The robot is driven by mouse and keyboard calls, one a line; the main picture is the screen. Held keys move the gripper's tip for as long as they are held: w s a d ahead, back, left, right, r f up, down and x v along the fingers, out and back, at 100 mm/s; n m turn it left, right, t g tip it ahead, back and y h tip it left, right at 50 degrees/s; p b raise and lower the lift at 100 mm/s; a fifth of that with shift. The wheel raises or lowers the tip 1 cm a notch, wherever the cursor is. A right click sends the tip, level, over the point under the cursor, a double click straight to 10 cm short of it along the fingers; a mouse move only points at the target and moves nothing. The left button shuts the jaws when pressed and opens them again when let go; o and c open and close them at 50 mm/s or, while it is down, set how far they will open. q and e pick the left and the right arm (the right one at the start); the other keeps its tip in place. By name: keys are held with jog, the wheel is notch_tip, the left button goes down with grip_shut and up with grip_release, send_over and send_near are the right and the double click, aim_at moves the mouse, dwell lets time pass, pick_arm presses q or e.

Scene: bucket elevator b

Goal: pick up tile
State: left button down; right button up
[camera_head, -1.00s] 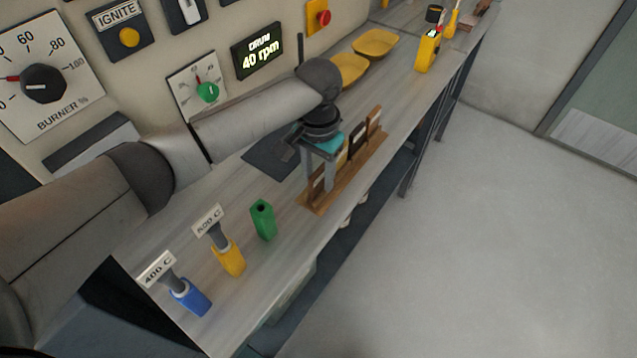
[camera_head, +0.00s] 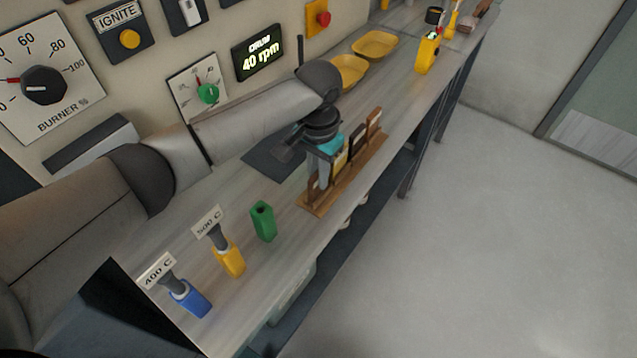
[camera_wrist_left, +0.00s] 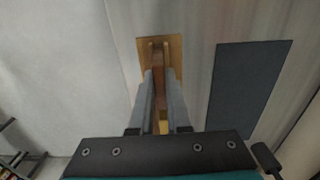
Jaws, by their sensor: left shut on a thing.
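A wooden rack (camera_head: 357,171) stands on the bench and holds several upright tiles in a row. A dark tile (camera_head: 357,139) and a brown tile (camera_head: 374,119) stand toward its far end. My left gripper (camera_head: 320,184) points down over the near part of the rack and is shut on a tile there. The fingers hide most of that tile, and I cannot clearly tell its colour. In the left wrist view, the gripper fingers (camera_wrist_left: 159,76) reach down over the rack (camera_wrist_left: 174,44). My right gripper is out of view.
A green holder (camera_head: 263,222), a yellow one (camera_head: 230,260) and a blue one (camera_head: 190,298) stand near the front. A dark mat (camera_head: 270,160) lies behind the rack. Yellow trays (camera_head: 376,44) stand farther back. The bench edge runs close along the rack's right side.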

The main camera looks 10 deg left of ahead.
pick_arm(q)
notch_tip(320, 180, up, 20)
jog(key=p, duration=0.3)
jog(key=shift+p, duration=0.4)
